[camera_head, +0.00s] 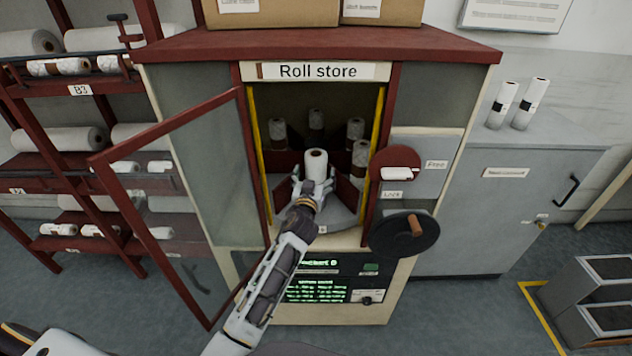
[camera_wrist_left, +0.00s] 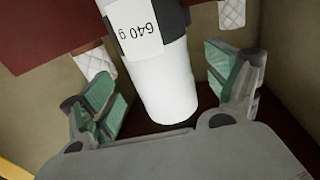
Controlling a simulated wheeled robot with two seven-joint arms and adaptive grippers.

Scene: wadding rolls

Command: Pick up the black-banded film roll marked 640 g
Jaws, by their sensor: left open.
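The white film roll (camera_head: 316,164) stands upright in the front of the open roll store (camera_head: 318,72). In the left wrist view the roll (camera_wrist_left: 165,88) shows a black band and a white label (camera_wrist_left: 137,30) reading 640 g, upside down in the picture. My left gripper (camera_head: 314,187) reaches into the store at the roll and hides its lower part in the head view. In the left wrist view the gripper (camera_wrist_left: 160,82) is open, with one green-padded finger on each side of the roll and gaps visible. My right gripper is not in view.
The store's glazed door (camera_head: 182,205) stands open at the left. Red dividers (camera_head: 286,165) and several quilted rolls (camera_head: 355,129) are behind the roll. A dark handwheel (camera_head: 404,233) is at the right of the opening. Two black-banded rolls (camera_head: 503,104) stand on the grey cabinet.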

